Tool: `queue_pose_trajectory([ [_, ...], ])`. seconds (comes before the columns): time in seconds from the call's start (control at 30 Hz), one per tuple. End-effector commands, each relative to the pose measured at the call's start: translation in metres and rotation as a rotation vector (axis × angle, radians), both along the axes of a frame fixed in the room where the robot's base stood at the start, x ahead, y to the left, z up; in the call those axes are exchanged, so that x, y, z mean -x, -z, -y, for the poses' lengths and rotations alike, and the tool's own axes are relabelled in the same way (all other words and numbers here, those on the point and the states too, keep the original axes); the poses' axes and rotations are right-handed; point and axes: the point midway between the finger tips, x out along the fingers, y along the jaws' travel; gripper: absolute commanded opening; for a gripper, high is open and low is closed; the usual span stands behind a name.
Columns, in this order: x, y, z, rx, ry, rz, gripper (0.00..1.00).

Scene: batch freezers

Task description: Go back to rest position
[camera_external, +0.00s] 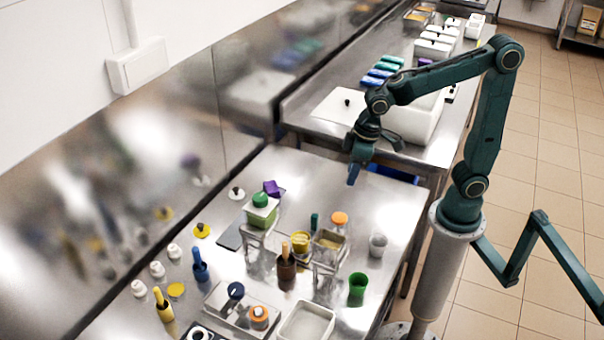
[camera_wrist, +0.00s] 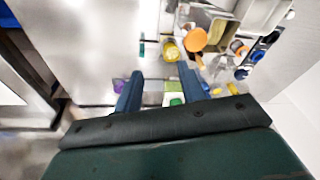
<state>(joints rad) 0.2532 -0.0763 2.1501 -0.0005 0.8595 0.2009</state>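My gripper (camera_external: 357,172) hangs over the back right part of the near steel table (camera_external: 395,205), fingers pointing down. In the wrist view the two blue fingers of my gripper (camera_wrist: 159,92) stand apart, with nothing held between them. My arm reaches left from its column at the right of the table, with its elbow raised. The gripper is above the table and apart from the objects on it.
Behind are a white box (camera_external: 413,122) and blue-green lids (camera_external: 381,72). A wall runs along the left.

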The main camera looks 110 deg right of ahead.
Motion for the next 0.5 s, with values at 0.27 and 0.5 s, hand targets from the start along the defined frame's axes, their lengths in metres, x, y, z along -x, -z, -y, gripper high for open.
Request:
queue_pose_trajectory([
  [0.27,0.043,-0.027,-0.035,0.035,-0.142,0.088,0.40],
  [0.5,0.082,-0.039,-0.058,0.063,-0.259,0.159,0.40],
])
